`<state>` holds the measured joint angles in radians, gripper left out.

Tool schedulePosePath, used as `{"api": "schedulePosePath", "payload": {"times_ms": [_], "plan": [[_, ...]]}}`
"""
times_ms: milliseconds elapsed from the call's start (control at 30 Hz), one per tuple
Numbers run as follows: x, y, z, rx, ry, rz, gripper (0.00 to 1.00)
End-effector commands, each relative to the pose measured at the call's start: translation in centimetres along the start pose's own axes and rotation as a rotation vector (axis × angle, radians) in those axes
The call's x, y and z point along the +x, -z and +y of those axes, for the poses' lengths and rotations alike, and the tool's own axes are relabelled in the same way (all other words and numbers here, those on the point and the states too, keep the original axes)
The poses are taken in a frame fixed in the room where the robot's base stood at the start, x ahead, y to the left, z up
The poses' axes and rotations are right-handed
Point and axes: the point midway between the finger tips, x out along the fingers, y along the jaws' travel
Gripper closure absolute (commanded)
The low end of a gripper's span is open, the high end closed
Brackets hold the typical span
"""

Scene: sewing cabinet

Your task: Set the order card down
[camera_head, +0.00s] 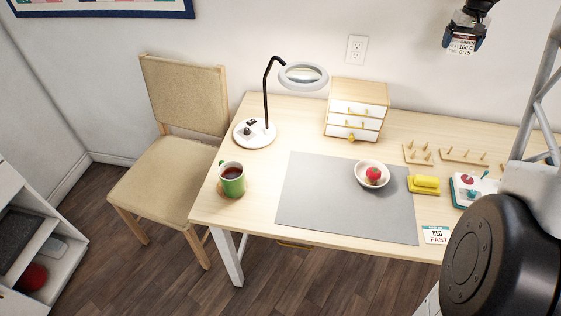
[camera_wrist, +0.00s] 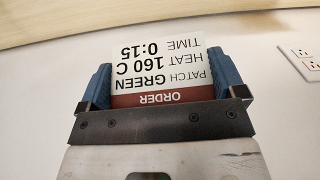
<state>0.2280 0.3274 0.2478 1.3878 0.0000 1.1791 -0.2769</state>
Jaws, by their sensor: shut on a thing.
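The order card (camera_wrist: 162,65) is white with a dark red band marked ORDER. Its print reads patch green, heat 160 C, time 0:15, upside down in the wrist view. My gripper (camera_wrist: 165,85) is shut on it, with a blue finger at each side edge. In the head view my gripper (camera_head: 463,38) is at the top right, high above the table and in front of the wall. The card (camera_head: 461,47) hangs below the fingers there. The light wood table (camera_head: 265,110) lies well below it.
A grey mat (camera_head: 320,205) lies on the table with a bowl (camera_head: 372,182) holding a red thing. Around it are a lamp (camera_head: 255,132), drawer box (camera_head: 356,105), green mug (camera_head: 232,180), yellow block (camera_head: 424,184), peg racks (camera_head: 465,156) and a RED FAST card (camera_head: 436,235). The mat's left part is clear.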

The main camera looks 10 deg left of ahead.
Motion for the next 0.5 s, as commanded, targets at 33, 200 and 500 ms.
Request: {"api": "schedulePosePath", "payload": {"times_ms": [33, 200, 500], "plan": [[-0.9, 0.1, 0.0, 0.000, -0.001, 0.003, 0.32], [-2.7, -0.3, -1.0, -0.009, 0.000, 0.000, 0.32], [-3.7, -2.0, -5.8, -0.053, 0.000, 0.001, 0.32]]}}
